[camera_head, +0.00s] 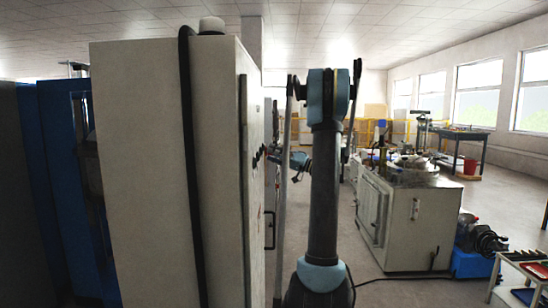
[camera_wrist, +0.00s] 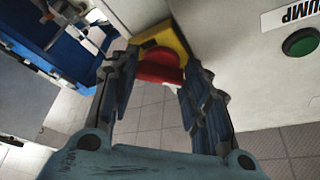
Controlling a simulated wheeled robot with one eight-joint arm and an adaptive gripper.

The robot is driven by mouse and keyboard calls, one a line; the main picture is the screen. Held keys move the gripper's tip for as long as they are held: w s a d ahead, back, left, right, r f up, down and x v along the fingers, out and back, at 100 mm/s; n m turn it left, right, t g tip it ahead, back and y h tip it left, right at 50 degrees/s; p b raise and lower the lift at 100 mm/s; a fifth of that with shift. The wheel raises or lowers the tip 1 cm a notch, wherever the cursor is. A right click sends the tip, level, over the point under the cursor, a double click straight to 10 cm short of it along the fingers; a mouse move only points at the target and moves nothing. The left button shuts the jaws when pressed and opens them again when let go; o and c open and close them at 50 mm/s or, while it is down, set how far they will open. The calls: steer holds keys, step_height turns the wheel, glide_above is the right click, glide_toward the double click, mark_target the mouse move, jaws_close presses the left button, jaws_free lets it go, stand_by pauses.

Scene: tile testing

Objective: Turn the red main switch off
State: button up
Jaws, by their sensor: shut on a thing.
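The red main switch (camera_wrist: 157,70) sits on a yellow plate (camera_wrist: 163,36) on the pale cabinet face, at the top middle of the wrist view. My gripper (camera_wrist: 160,82) is shut on the red switch, with one dark finger on each side of it. The fingers partly cover the switch, and I cannot tell its turn position. In the head view my gripper (camera_head: 273,156) is small, close to the right-hand face of the tall beige cabinet (camera_head: 145,170). The switch is not visible there.
A green button (camera_wrist: 300,42) under a PUMP label (camera_wrist: 296,13) is right of the switch. Blue machinery (camera_wrist: 75,55) shows at the wrist view's upper left. A beige machine cabinet (camera_head: 405,225) stands to the right in the head view, with open floor between.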

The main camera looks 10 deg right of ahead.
steer(key=o, duration=1.1)
steer(key=shift+w+f, duration=0.15)
steer(key=shift+c, duration=0.2)
steer(key=v, duration=1.2)
